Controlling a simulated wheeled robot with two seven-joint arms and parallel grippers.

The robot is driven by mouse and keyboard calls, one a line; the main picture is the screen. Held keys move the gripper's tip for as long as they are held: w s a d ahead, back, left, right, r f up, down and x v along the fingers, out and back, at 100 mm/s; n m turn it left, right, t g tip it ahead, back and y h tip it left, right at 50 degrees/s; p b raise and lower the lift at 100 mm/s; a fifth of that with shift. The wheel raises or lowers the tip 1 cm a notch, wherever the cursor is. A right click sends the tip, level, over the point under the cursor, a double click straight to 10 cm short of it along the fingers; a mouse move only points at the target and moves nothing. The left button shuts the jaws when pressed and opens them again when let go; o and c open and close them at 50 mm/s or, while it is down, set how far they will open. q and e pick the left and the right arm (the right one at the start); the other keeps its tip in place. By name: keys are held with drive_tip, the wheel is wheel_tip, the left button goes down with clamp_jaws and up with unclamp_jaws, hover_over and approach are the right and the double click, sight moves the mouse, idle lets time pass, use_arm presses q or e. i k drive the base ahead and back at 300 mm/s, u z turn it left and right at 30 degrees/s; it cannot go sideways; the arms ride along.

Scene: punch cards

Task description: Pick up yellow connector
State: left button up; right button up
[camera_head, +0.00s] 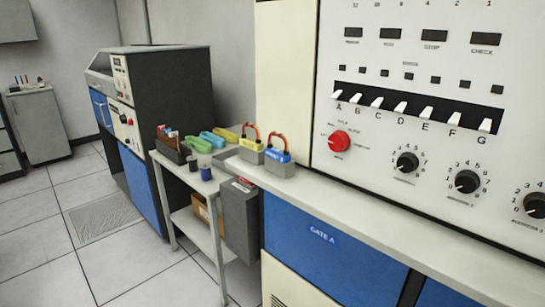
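A yellow connector (251,146) with a grey body and an orange-red loop on top sits at the left end of the long ledge, near the small side table. A similar blue connector (280,158) with an orange loop sits just to its right and partly overlaps it in view. Neither of my grippers is in view.
The control panel (425,200) with switches and knobs rises on the right above the ledge (380,228). The side table (200,180) holds colored trays (212,139), dark cups (206,174) and a dark box (172,150). A grey bin (240,215) hangs beside it. Floor is clear at lower left.

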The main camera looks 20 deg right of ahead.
sight(251, 150)
drive_tip(key=u, duration=0.85)
drive_tip(key=i, duration=1.1)
drive_tip(key=z, duration=2.45)
